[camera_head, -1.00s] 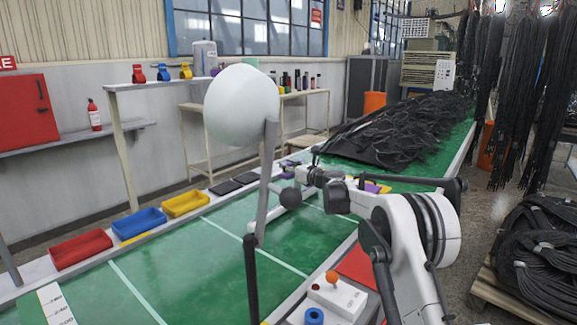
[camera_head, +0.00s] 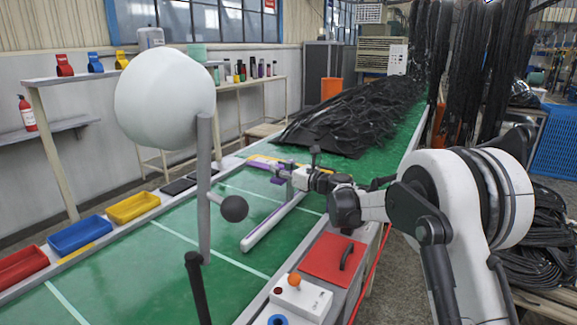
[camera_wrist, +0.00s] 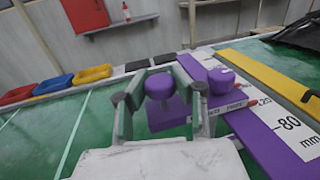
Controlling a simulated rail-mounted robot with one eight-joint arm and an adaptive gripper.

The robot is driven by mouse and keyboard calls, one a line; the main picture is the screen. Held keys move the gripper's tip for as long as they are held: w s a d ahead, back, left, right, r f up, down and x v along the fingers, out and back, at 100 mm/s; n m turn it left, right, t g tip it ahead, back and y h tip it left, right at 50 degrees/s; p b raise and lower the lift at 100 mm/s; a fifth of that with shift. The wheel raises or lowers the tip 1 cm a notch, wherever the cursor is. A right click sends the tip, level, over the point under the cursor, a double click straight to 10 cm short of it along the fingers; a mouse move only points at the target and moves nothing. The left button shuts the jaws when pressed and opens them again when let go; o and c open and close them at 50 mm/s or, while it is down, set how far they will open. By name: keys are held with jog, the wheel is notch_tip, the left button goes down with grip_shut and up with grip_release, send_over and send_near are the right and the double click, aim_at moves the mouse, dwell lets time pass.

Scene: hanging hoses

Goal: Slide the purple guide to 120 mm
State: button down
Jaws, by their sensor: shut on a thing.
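The purple guide (camera_wrist: 166,117) is a block with a round purple knob (camera_wrist: 160,86) on top, seen in the wrist view. My gripper (camera_wrist: 158,92) has its fingers on either side of this knob, shut on it. A second purple knob (camera_wrist: 222,77) stands on the purple piece to the right. A white scale (camera_wrist: 290,128) with "80" and "mm" lies beside a long purple strip (camera_wrist: 268,143). A red pointer shows near a partly legible mark farther up the scale. In the head view my gripper (camera_head: 288,180) is over the bench, and the guide is small.
A yellow strip (camera_wrist: 268,78) runs beyond the scale. Red, blue (camera_head: 81,235) and yellow (camera_head: 133,207) trays line the bench's left edge. A heap of black hoses (camera_head: 345,120) lies behind. A red plate (camera_head: 332,258) and button box (camera_head: 300,297) are in front.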

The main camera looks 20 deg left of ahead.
jog(key=c, duration=1.3)
grip_release()
jog(key=shift+c, duration=0.2)
jog(key=v, duration=1.2)
jog(key=shift+s, duration=0.1)
